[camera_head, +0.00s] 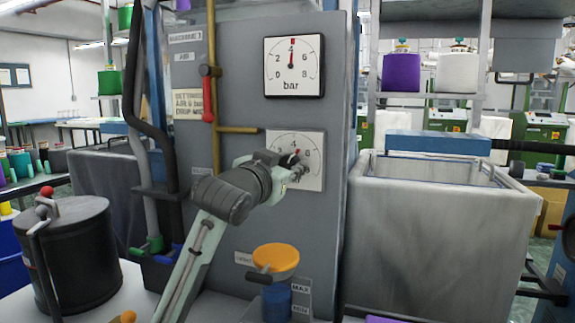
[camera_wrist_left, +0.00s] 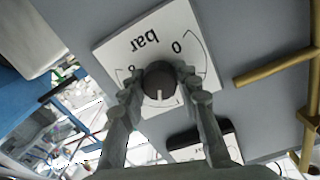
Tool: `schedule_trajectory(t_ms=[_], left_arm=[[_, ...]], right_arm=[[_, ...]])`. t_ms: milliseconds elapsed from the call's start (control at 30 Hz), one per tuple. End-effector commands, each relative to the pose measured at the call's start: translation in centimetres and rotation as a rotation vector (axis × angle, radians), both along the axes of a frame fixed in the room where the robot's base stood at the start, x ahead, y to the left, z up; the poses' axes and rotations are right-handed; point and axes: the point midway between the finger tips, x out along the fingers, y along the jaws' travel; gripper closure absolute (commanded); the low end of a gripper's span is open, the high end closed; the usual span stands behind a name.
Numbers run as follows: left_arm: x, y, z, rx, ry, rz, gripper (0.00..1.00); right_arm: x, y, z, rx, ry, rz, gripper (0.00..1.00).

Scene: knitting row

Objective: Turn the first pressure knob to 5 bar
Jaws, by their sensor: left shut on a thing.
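The upper gauge (camera_head: 293,66) is a white square dial marked bar, with a red needle pointing at about 4. Below it is a white dial plate (camera_head: 315,179) with a scale; 4 and 6 show, and my gripper hides part of it. The dark round knob (camera_wrist_left: 159,78) sits on this plate. The wrist view shows the plate (camera_wrist_left: 125,52) upside down, and the knob's white mark points down in that picture, towards the top of the scale. My left gripper (camera_head: 298,166) is shut on the knob, with one finger on each side of it.
A red-handled valve (camera_head: 208,88) on a brass pipe is left of the dials. A black lidded pot (camera_head: 75,255) is at the left and a large grey bin (camera_head: 440,235) at the right.

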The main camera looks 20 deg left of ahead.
Motion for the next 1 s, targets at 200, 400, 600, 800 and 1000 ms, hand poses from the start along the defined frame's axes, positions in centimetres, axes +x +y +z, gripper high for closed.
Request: schedule_trajectory(t_ms=[200, 400, 600, 800, 1000], left_arm=[[0.0, -0.05, -0.06, 0.065, -0.001, -0.001, 0.97], [0.0, -0.04, -0.06, 0.083, -0.001, 0.0, 0.97], [0.0, -0.05, -0.07, 0.084, -0.001, -0.001, 0.97], [0.0, -0.05, -0.07, 0.083, -0.002, -0.002, 0.6], [0.0, -0.03, -0.04, 0.082, -0.002, -0.001, 0.47]], right_arm=[[-0.04, -0.01, -0.02, 0.0, 0.0, 0.0, 0.6], [-0.05, -0.01, -0.03, 0.0, 0.001, 0.0, 0.6], [-0.07, -0.01, -0.04, 0.0, 0.001, 0.0, 0.6], [-0.09, -0.01, -0.05, 0.0, 0.002, 0.0, 0.6], [-0.11, -0.02, -0.05, 0.0, 0.002, 0.0, 0.6]])
